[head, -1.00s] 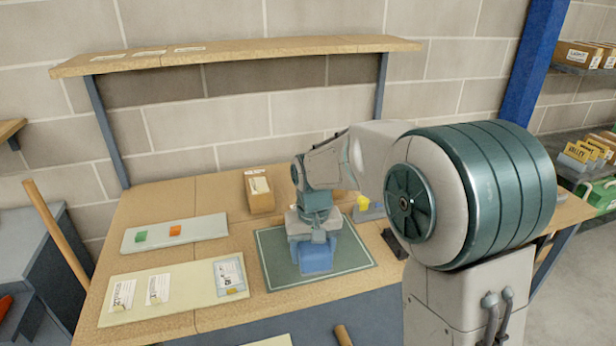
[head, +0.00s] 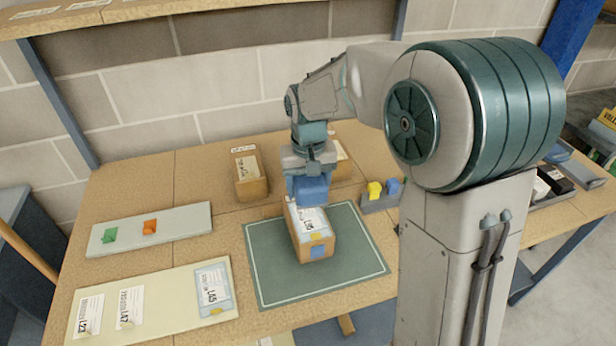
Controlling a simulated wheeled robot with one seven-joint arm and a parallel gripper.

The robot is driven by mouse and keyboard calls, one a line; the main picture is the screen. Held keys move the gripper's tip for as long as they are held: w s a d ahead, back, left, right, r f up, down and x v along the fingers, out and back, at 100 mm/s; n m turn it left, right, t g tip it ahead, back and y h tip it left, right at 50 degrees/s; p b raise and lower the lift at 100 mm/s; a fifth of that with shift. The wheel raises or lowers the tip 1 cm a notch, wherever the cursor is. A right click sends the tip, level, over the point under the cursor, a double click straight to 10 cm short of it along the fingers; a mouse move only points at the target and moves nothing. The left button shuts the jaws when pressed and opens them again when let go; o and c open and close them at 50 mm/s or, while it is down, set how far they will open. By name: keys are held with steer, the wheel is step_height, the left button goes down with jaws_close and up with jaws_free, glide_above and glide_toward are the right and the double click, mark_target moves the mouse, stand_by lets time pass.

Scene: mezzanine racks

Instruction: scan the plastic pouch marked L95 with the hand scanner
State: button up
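A pale blue pouch (head: 213,288) with a white label lies at the right end of a cream board (head: 165,312); its mark looks like L45 or L95, too small to be sure. My gripper (head: 309,192) points down above the rear of the green mat (head: 277,268). A blue block shows at its end; I cannot tell whether it is part of the gripper or something held. A brown box (head: 316,251) with a white label sits directly below or against it on the mat. The fingertips are not clear. I cannot make out the hand scanner for certain.
Two labelled cards lie on the cream board's left. A grey board (head: 180,228) carries a green (head: 109,235) and an orange piece (head: 150,227). Another box (head: 250,178) stands behind the mat. A grey holder (head: 380,204) has yellow and blue items. A shelf (head: 150,10) hangs above.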

steer(key=b, duration=0.4)
glide_above(309, 218)
steer(key=shift+f, duration=3.2)
steer(key=shift+f+b, duration=0.85)
steer(key=shift+f, duration=0.05)
steer(key=shift+r, duration=0.1)
steer(key=shift+s+r+p, duration=0.1)
steer(key=shift+r+p, duration=2.5)
steer(key=shift+r, duration=0.9)
